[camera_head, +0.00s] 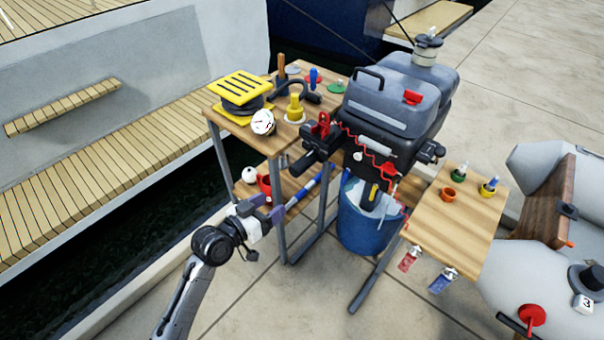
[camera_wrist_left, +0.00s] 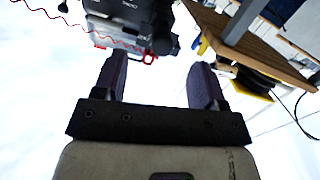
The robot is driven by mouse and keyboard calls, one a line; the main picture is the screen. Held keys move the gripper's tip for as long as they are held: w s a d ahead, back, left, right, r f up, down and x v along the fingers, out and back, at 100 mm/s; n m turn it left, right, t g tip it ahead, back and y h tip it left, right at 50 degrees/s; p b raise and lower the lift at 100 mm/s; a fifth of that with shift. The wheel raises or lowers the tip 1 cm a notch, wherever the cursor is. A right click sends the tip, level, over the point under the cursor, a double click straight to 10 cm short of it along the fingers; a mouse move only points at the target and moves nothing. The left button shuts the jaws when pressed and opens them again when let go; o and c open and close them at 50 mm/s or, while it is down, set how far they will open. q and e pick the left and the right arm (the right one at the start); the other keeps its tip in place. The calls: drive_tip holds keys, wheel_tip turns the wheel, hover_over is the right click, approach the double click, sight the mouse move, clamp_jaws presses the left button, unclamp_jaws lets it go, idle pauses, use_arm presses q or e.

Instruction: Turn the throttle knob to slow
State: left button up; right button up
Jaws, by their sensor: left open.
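I cannot tell which part is the throttle knob or read any slow mark. My left gripper (camera_head: 262,211) is open and empty, below and left of the tiller handle and apart from it. In the left wrist view, the motor (camera_wrist_left: 125,18) shows beyond the open fingers (camera_wrist_left: 158,65), with a rounded black end (camera_wrist_left: 164,40) between them. My right gripper is not in view.
A blue bucket (camera_head: 362,228) stands under the motor. A red coiled cord (camera_head: 365,148) hangs across the motor's front. A right table (camera_head: 455,215) holds small colored cups.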

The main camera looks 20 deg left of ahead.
sight(300, 166)
use_arm(q)
drive_tip(key=shift+t, duration=0.9)
drive_tip(key=b+x, duration=0.1)
drive_tip(key=x, duration=0.3)
drive_tip(key=a+r+b+x, duration=0.1)
drive_tip(key=b+x, duration=0.1)
drive_tip(key=x, duration=0.2)
drive_tip(key=r+b+x, duration=0.1)
drive_tip(key=x, duration=0.3)
drive_tip(key=shift+w+a+r, duration=0.1)
drive_tip(key=shift+w, duration=0.2)
drive_tip(key=shift+b+x, duration=0.55)
drive_tip(key=shift+x, duration=0.4)
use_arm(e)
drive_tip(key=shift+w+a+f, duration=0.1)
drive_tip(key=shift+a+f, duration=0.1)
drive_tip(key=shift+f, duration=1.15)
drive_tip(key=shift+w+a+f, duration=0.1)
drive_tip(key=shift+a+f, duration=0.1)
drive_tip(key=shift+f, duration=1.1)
use_arm(q)
drive_tip(key=shift+r, duration=0.1)
drive_tip(key=shift+c, duration=0.5)
